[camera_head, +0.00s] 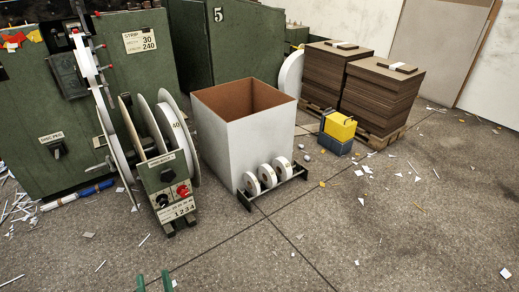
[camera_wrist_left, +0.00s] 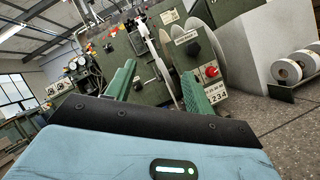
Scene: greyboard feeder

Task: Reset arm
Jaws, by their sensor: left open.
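My left gripper (camera_head: 153,283) shows only as two green fingertips at the bottom edge of the head view, left of centre. In the left wrist view my left gripper (camera_wrist_left: 158,88) has its two green ridged fingers spread apart, with nothing between them. It is open and empty, apart from the feeder. The green feeder machine (camera_head: 90,130) stands beyond it, with white reels and a small control box (camera_head: 168,185) with a red knob. The control box also shows in the left wrist view (camera_wrist_left: 212,80), behind the right finger. My right gripper is in neither view.
A white open-topped bin (camera_head: 230,135) stands right of the reels, with a rack of small rolls (camera_head: 267,178) before it. A yellow and dark box (camera_head: 338,130) and stacked brown board (camera_head: 378,95) stand farther right. Paper scraps litter the floor. The front floor is otherwise clear.

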